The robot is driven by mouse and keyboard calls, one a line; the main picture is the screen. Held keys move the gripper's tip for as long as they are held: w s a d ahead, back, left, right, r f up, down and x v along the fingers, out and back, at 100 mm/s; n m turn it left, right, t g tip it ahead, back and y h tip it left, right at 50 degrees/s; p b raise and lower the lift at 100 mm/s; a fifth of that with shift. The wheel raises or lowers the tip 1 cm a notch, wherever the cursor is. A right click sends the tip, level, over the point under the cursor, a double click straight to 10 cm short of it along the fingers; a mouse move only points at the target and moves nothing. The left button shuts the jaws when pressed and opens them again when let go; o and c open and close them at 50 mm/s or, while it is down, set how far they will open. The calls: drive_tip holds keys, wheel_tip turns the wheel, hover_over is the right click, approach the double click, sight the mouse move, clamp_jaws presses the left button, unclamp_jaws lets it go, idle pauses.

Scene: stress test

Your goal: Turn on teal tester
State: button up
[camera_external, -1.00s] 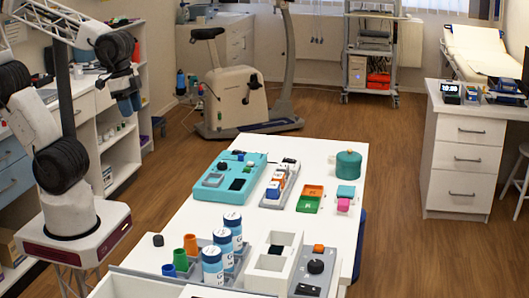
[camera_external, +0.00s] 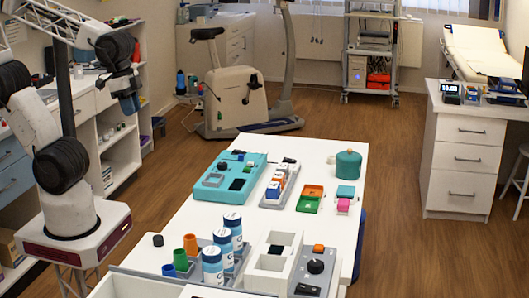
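A flat teal device (camera_external: 214,192), which looks like the tester, lies on the far left part of the white table. It has a dark rectangle, a grey panel and small dark parts on top; these are too small to read, and I cannot tell whether it is on. My gripper (camera_external: 129,103) hangs in the air at upper left, left of the table and well apart from the teal device. Its fingers are too small to show whether they are open or shut. I see nothing held in it.
Beside the device stand a grey tray (camera_external: 266,202) with small blocks, orange and green bins (camera_external: 308,198) and a teal round container (camera_external: 348,164). The table's left middle is clear.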

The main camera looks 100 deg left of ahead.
drive_tip(key=shift+w+a, duration=0.25)
drive_tip(key=shift+w, duration=0.1)
clamp_jaws()
drive_tip(key=w+a+f+g, duration=0.2)
drive_tip(key=w+a, duration=1.4)
drive_tip(key=a, duration=0.2)
drive_tip(key=w+a+f+g, duration=0.1)
drive_tip(key=a+f, duration=0.4)
drive_tip(key=a, duration=0.6)
drive_tip(key=w+a+f+g, duration=0.1)
drive_tip(key=w+a+f, duration=0.2)
drive_tip(key=a, duration=0.9)
drive_tip(key=shift+w+a+f, duration=0.15)
drive_tip(key=shift+a+f, duration=0.1)
drive_tip(key=shift+f, duration=0.7)
